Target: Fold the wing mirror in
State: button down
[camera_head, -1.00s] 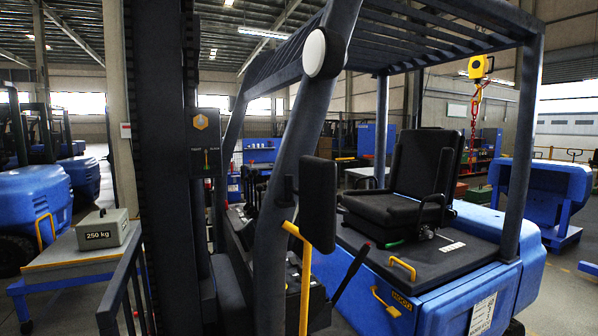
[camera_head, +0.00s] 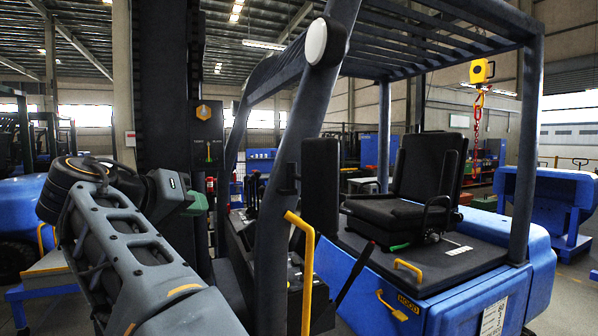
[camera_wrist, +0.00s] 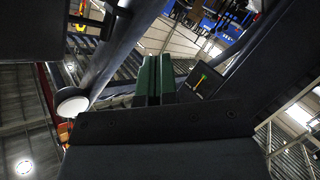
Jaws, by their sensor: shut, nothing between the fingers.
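The wing mirror (camera_head: 320,188) is a dark upright panel on a short bracket at the forklift's slanted front pillar (camera_head: 277,190). It sticks out to the right of the pillar, above a yellow grab handle. My gripper (camera_head: 197,203), with green fingers, is left of the pillar in the head view, in front of the mast and apart from the mirror. In the wrist view the green fingers (camera_wrist: 155,80) lie side by side, shut and empty.
The dark mast (camera_head: 170,95) stands behind my gripper. The yellow grab handle (camera_head: 307,270) rises just below the mirror. A round white lamp (camera_head: 316,41) sits higher on the pillar and also shows in the wrist view (camera_wrist: 72,104). The black seat (camera_head: 428,185) is further right.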

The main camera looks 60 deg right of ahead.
jog(key=s+a+r+m+g+b, duration=0.1)
jog(key=s+r+m+g+b, duration=0.1)
jog(key=s+r+m+g, duration=0.6)
jog(key=shift+a+r+m+g, duration=0.5)
jog(key=shift+m+g, duration=0.9)
jog(key=shift+m, duration=2.1)
jog(key=shift+d+r, duration=0.25)
jog(key=shift+r, duration=0.05)
jog(key=p, duration=0.8)
send_near(313, 152)
jog(key=x, duration=0.7)
jog(key=shift+d, duration=0.2)
